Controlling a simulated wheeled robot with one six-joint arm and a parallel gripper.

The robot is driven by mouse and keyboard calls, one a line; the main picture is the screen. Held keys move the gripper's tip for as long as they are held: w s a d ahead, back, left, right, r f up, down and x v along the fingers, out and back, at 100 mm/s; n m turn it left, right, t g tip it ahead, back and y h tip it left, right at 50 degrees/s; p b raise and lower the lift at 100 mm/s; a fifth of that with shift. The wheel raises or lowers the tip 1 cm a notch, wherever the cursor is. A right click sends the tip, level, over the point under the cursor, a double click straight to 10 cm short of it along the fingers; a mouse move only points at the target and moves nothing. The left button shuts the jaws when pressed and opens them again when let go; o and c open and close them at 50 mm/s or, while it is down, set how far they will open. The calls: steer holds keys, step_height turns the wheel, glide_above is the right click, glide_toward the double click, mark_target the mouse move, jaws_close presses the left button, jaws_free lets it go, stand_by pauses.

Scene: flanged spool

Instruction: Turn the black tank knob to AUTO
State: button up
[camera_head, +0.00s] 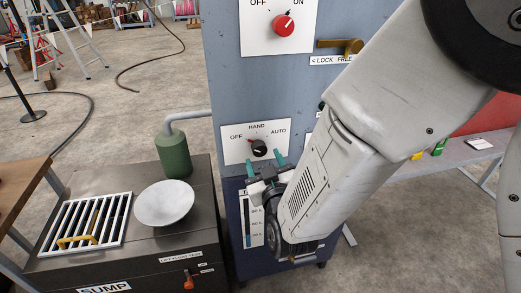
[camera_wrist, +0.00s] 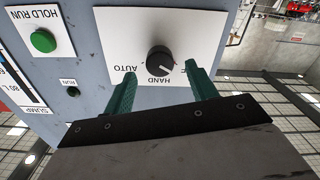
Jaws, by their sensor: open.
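The black tank knob (camera_head: 259,147) is on a white plate (camera_head: 240,157) low on the blue-grey panel. The plate reads OFF at left, HAND at top and AUTO at right. The wrist view shows the knob (camera_wrist: 159,59) upside down, with AUTO at left, HAND below and a pale mark on the knob's right side. I cannot tell surely which label it points to. My gripper (camera_head: 266,163) is open and empty, just below the knob in the head view. In the wrist view its green fingers (camera_wrist: 160,71) stand apart, either side of the HAND label; contact with the knob is not visible.
Above are a red OFF/ON knob (camera_head: 284,26) and a brass lever (camera_head: 341,46). At left, a dark sump box (camera_head: 130,260) bears a green bottle (camera_head: 174,153), white dish (camera_head: 164,203) and grate (camera_head: 86,222). A green button (camera_wrist: 43,41) is beside the plate.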

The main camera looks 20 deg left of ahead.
mark_target(261, 152)
steer(key=x, duration=0.5)
steer(key=shift+w, duration=0.1)
steer(key=shift+d, duration=0.1)
steer(key=c, duration=1)
